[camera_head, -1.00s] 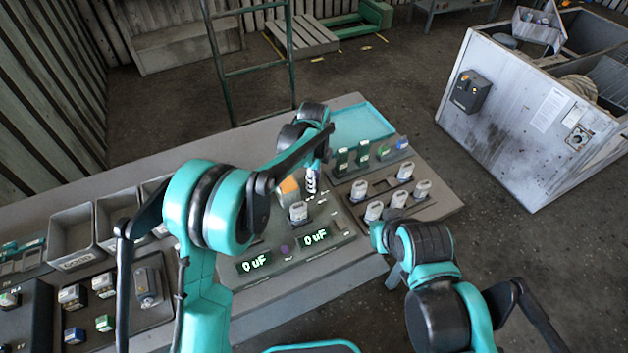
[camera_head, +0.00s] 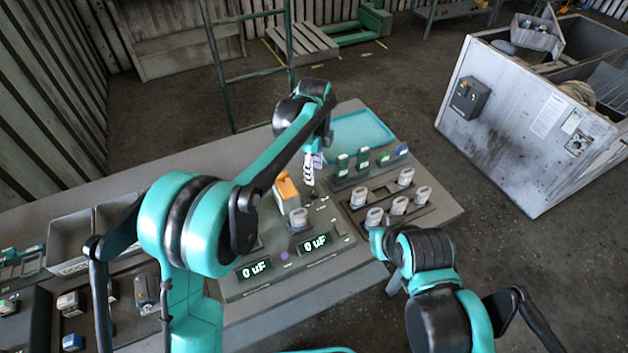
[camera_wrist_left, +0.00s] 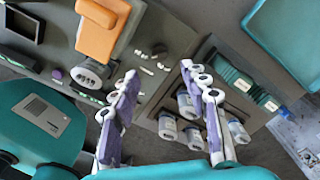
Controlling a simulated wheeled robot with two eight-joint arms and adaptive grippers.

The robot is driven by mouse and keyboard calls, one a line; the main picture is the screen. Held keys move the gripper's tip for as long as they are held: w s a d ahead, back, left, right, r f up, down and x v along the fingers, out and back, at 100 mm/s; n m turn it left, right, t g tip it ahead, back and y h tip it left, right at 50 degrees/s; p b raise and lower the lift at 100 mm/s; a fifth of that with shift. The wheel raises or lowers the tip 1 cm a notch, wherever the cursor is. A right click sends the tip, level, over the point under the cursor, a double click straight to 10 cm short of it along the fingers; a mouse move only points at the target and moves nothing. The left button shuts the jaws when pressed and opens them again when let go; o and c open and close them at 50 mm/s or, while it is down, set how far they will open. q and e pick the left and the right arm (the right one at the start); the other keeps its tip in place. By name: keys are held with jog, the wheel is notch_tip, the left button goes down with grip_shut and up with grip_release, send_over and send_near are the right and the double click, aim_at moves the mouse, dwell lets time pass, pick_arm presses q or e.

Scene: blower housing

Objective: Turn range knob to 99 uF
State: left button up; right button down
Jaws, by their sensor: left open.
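The tester panel (camera_head: 325,245) has two green displays, the left display (camera_head: 254,270) and the right display (camera_head: 315,243), both reading 0 uF. White markings around a small dark spot, probably the range knob (camera_wrist_left: 158,50), lie on the panel right of the orange lever (camera_head: 287,190); its setting is too small to read. My left gripper (camera_head: 309,170) is above this area. In the left wrist view my left gripper (camera_wrist_left: 160,72) has its fingers spread, with nothing between them. A grey-white cylinder (camera_head: 298,218) stands in front of the orange lever. My right arm shows, but not its gripper.
Several grey-white cylinders stand in a rack, one being a front cylinder (camera_head: 374,217). Green parts (camera_head: 362,158) stand behind them. A teal tray (camera_head: 375,130) lies at the back right. Grey bins (camera_head: 72,238) are at left.

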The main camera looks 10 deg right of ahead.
pick_arm(q)
jog(key=shift+r, duration=1.85)
jog(key=shift+a, duration=0.1)
jog(key=s+a+r+n+t+b, duration=0.35)
jog(key=s+a+n, duration=0.65)
jog(key=a, duration=0.4)
jog(key=s+a+f+n+t, duration=0.2)
jog(key=s+a+f+n, duration=0.2)
jog(key=s+a+n, duration=0.1)
jog(key=s+a+f+n+t+b, duration=0.1)
jog(key=s+a+f+n, duration=0.2)
jog(key=s+a+n, duration=0.2)
jog(key=s+n, duration=0.3)
jog(key=s, duration=0.1)
jog(key=shift+s+f+t, duration=0.2)
jog(key=shift+f+t, duration=0.15)
jog(key=shift+f, duration=0.05)
jog(key=shift+c, duration=0.2)
